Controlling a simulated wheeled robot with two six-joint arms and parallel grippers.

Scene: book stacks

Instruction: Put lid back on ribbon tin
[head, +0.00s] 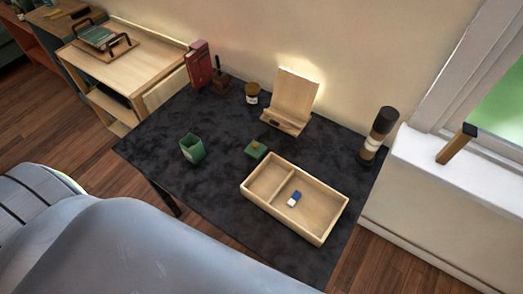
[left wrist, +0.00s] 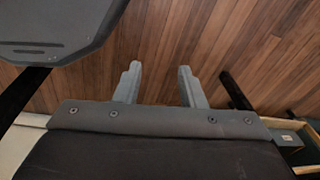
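The green ribbon tin (head: 192,148) stands upright and open-topped on the left part of the dark table. A green square lid with a small orange-brown knob (head: 256,150) lies on the table to the right of the tin, apart from it, near the wooden tray. My left gripper (left wrist: 157,80) shows in the left wrist view with its two fingers apart and nothing between them, above the wooden floor. Neither gripper shows in the head view. My right gripper is not in view.
A two-compartment wooden tray (head: 327,236) holds a blue-and-white eraser (head: 294,199). A wooden stand (head: 293,97), a dark jar (head: 252,93), red books (head: 199,64) and a tall dark cylinder (head: 377,135) stand toward the back. The dark table (head: 225,190) is clear around the tin.

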